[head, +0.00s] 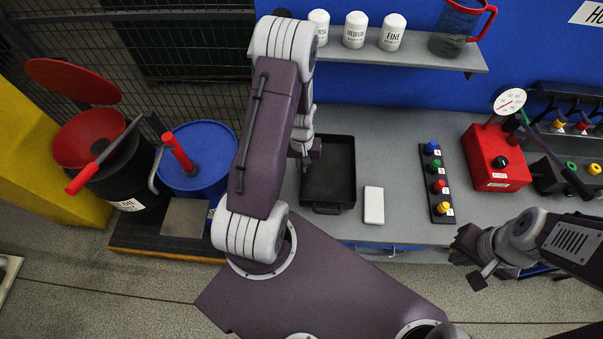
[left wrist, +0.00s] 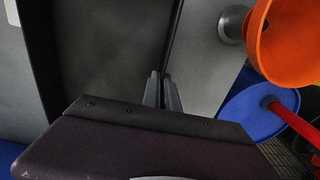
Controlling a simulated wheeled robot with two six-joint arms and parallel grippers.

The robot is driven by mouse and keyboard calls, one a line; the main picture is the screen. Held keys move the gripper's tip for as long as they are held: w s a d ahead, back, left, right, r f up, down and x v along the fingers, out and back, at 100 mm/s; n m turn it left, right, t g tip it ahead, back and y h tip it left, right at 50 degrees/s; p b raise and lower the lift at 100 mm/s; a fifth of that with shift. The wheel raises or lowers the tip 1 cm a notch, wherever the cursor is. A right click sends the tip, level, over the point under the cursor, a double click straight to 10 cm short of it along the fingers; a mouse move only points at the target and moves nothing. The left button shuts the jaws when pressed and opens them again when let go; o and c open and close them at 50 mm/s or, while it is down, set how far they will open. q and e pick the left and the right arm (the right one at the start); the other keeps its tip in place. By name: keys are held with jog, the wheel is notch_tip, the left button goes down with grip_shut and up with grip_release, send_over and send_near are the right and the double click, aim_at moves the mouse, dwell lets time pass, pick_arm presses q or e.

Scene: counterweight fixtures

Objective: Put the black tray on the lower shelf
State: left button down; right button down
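The black tray (head: 328,172) is a shallow rectangular pan with a front handle, lying on the grey counter. My left gripper (head: 304,158) is at its left side, partly hidden by my arm. In the left wrist view, the gripper's fingers (left wrist: 163,90) are close together with the tray's (left wrist: 110,50) thin side wall between them. My right gripper (head: 470,255) is past the counter's front edge, away from the tray; its fingers are unclear. A grey wall shelf (head: 425,61) stands above the counter. I cannot make out a lower shelf.
A white block (head: 374,205) and a button strip (head: 437,185) lie right of the tray. A red gauge box (head: 497,158) is further right. A blue drum (head: 212,145) stands left. An orange funnel (left wrist: 285,40) shows in the left wrist view. Shakers (head: 355,30) and a jug (head: 455,30) occupy the wall shelf.

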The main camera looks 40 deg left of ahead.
pick_arm(q)
jog(key=f+b, duration=0.4)
jog(key=shift+s+d, duration=0.15)
jog(key=shift+s, duration=0.1)
jog(key=shift+w+r+p, duration=0.1)
jog(key=shift+w+p, duration=0.05)
jog(key=shift+p, duration=0.15)
jog(key=c, duration=1.6)
grip_release()
jog(key=shift+c, duration=0.2)
